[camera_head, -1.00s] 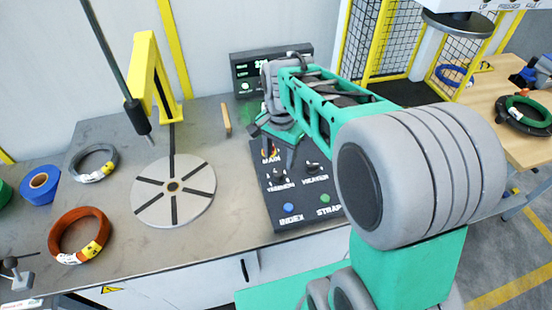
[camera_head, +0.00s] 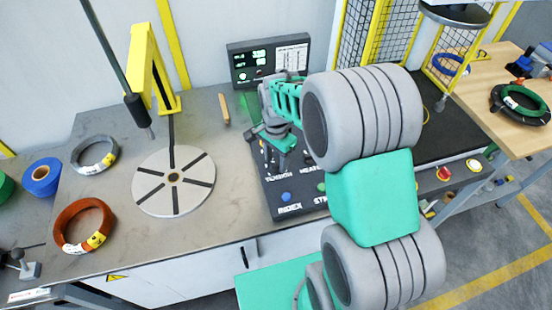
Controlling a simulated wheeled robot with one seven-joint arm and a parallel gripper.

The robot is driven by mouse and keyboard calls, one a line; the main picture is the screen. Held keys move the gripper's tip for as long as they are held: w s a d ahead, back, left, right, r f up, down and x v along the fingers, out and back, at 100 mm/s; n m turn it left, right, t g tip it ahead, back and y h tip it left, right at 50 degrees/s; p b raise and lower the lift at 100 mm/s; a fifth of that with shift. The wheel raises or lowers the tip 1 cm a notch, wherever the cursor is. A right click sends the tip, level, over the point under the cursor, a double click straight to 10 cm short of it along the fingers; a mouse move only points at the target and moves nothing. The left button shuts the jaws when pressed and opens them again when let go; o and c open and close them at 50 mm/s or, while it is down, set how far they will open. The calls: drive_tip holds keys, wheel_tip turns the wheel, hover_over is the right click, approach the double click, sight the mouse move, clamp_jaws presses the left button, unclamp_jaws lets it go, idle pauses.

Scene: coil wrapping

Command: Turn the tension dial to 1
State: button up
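The dark control panel (camera_head: 272,203) lies on the grey bench. My gripper (camera_head: 274,158) points down over the upper part of the panel. Its dark fingertips look apart, around or just above the dial; I cannot tell whether they touch it. My arm covers the panel's right side, including the heater dial.
A display box (camera_head: 243,66) stands behind the panel. A slotted turntable (camera_head: 150,188), a yellow post (camera_head: 154,78), an orange coil (camera_head: 72,238), a grey coil (camera_head: 88,167) and a blue roll (camera_head: 40,180) are to the left. A wooden stick (camera_head: 224,108) lies nearby.

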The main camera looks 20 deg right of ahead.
clamp_jaws()
drive_tip(key=shift+n, duration=0.3)
idle(0.3)
drive_tip(key=n+b, duration=0.1)
drive_tip(key=n, duration=0.4)
drive_tip(key=shift+b, duration=0.35)
drive_tip(key=n+b, duration=0.1)
drive_tip(key=n, duration=0.5)
drive_tip(key=shift+n, duration=0.3)
drive_tip(key=shift+o, duration=1)
unclamp_jaws()
